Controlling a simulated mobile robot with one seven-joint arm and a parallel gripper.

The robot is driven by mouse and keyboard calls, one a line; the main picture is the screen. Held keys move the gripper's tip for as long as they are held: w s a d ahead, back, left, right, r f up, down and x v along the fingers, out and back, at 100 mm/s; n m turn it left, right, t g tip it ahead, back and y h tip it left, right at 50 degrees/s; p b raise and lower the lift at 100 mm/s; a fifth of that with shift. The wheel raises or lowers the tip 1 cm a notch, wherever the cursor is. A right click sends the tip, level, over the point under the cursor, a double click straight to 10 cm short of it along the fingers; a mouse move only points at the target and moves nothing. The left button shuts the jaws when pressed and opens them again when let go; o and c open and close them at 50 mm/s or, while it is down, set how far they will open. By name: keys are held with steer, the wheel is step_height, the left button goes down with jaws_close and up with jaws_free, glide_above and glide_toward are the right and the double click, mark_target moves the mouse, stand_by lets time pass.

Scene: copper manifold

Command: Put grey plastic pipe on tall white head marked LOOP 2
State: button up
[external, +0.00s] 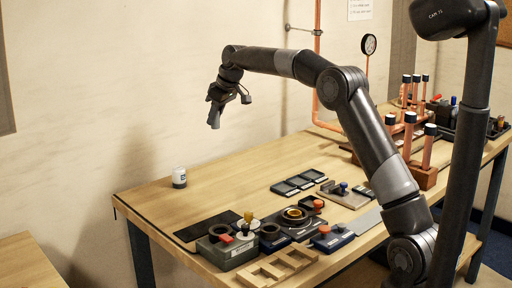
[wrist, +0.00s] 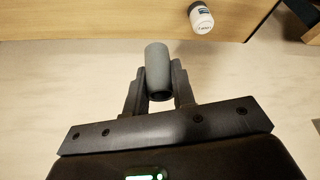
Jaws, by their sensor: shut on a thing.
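My gripper (external: 214,112) is raised in the air above the far left part of the table. In the wrist view its two fingers (wrist: 158,68) are shut on the grey plastic pipe (wrist: 157,62), a short hollow tube with an open end facing the camera. A small white cylinder with a dark label band (external: 179,177) stands upright near the table's left end. It also shows in the wrist view (wrist: 202,20), apart from the pipe, beyond and right of it. Its lettering is too small to read, so I cannot tell whether it says LOOP 2.
The wooden table (external: 150,192) is clear around the white cylinder. A grey box with knobs (external: 226,250) and a wooden slotted rack (external: 278,268) sit at the front edge. Copper pipes with dark caps (external: 408,135) stand upright at the right.

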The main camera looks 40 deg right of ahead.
steer(key=w+a+f, duration=0.1)
steer(key=a+f, duration=0.1)
steer(key=a, duration=0.2)
steer(key=w+a+f, duration=0.2)
steer(key=a+f, duration=0.1)
steer(key=w+a+f, duration=0.2)
steer(key=a, duration=0.2)
steer(key=shift+a+f, duration=0.3)
steer(key=shift+f, duration=2)
steer(key=o, duration=1)
steer(key=shift+f, duration=0.15)
steer(key=shift+c, duration=0.2)
